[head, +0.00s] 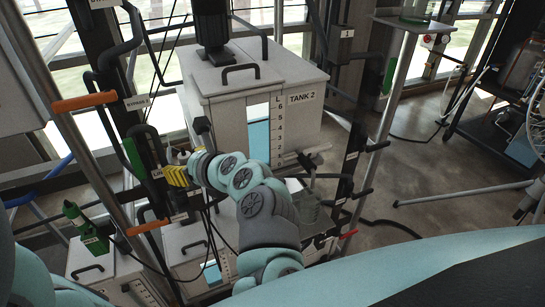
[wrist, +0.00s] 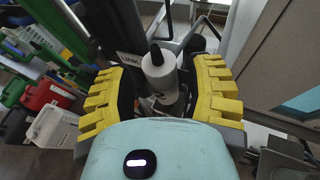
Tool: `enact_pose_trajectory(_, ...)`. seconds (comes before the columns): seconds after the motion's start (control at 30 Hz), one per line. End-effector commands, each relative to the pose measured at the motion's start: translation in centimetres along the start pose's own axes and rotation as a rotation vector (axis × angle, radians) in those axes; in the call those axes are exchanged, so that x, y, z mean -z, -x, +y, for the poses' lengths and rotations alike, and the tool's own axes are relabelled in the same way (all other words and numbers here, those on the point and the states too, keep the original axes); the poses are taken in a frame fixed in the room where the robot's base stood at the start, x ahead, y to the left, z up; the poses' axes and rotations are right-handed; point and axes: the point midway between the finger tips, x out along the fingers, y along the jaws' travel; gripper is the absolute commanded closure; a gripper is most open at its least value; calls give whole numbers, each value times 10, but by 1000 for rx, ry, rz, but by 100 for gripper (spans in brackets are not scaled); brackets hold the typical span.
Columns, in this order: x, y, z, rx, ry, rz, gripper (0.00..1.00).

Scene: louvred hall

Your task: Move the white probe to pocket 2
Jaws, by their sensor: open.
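The white probe (wrist: 160,75) is a white cylinder with a dark tip, standing between the yellow fingers of my gripper in the wrist view (wrist: 158,95). The fingers are spread, with a gap showing on each side of it. Its lower part is hidden by my gripper's body. In the head view my gripper (head: 176,175) is at the dark rack post on the left, and a small white top (head: 181,156) shows just behind the fingers. A label beside the probe is partly covered. I cannot tell which place is pocket 2.
A white tank labelled TANK 2 (head: 305,98) stands behind my arm. Pipes with orange handles (head: 84,102) run close on the left. A green device (head: 76,215) is at lower left. A dark post with labels (head: 350,160) stands right of the tank. Open floor (head: 420,170) lies farther right.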

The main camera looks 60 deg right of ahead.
Motion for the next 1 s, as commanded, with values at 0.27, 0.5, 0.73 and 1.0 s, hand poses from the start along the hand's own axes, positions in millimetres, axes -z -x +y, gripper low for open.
enact_pose_trajectory(0.27, -20, 30, -2, 10, -2, 2, 47)
enact_pose_trajectory(0.5, -34, 51, -2, 8, -2, 1, 47)
enact_pose_trajectory(0.73, -36, 57, -1, 7, -2, 1, 47)
enact_pose_trajectory(1.0, -36, 58, -2, 8, -3, 1, 47)
